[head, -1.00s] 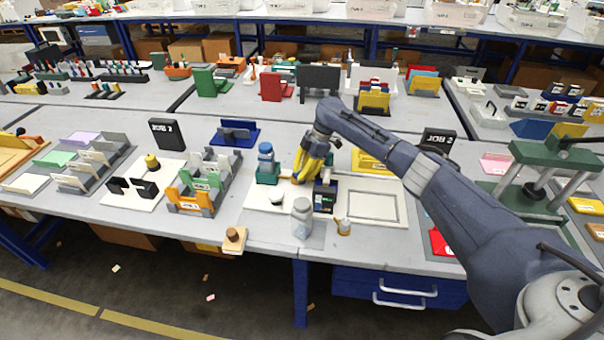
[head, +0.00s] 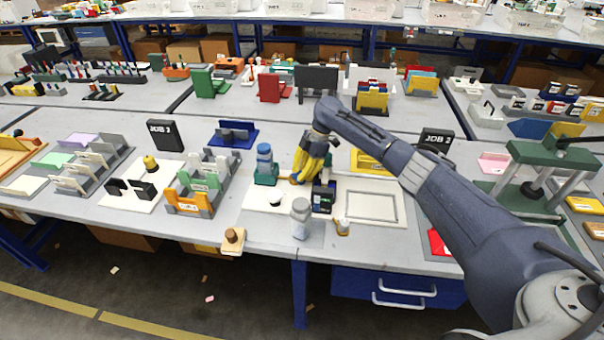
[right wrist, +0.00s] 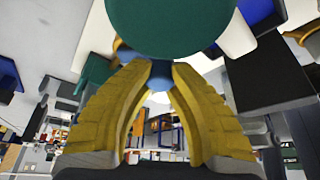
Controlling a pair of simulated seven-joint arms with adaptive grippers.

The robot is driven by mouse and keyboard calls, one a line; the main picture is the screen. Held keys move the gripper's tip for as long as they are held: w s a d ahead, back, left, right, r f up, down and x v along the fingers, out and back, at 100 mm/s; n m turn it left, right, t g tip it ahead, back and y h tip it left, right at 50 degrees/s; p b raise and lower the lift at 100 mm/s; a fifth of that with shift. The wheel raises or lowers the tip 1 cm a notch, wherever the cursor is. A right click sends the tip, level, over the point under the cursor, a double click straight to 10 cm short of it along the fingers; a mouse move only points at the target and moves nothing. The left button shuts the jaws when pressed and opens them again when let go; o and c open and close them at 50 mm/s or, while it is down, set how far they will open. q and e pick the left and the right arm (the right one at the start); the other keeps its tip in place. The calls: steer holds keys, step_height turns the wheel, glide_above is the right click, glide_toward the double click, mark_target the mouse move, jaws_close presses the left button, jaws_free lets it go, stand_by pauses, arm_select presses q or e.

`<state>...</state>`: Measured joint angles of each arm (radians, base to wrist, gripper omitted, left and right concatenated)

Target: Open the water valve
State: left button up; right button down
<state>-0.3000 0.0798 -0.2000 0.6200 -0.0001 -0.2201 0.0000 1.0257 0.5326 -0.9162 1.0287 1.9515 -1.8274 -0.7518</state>
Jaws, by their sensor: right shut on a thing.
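My right gripper (head: 296,179) has yellow fingers and reaches down to the white board (head: 257,203) on the front table. In the right wrist view its fingertips (right wrist: 160,78) are shut on a small blue part (right wrist: 161,72), probably the water valve's handle. A large dark green round piece (right wrist: 170,25) hides what lies beyond it. In the head view the fingers and the dark box hide the gripped part. A teal and blue unit (head: 265,165) stands just left of the gripper, apart from it. My left gripper does not show.
A dark box (head: 324,197) stands close to the right of the gripper. A grey-white jar (head: 300,219) and a small amber bottle (head: 343,227) stand at the front. A framed white panel (head: 371,206) lies at the right. A green press (head: 550,155) stands farther right.

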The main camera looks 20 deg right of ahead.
steer(key=c, duration=1.1)
jaws_free()
steer(key=shift+r, duration=0.1)
steer(key=v, duration=1.2)
steer(key=shift+d, duration=0.1)
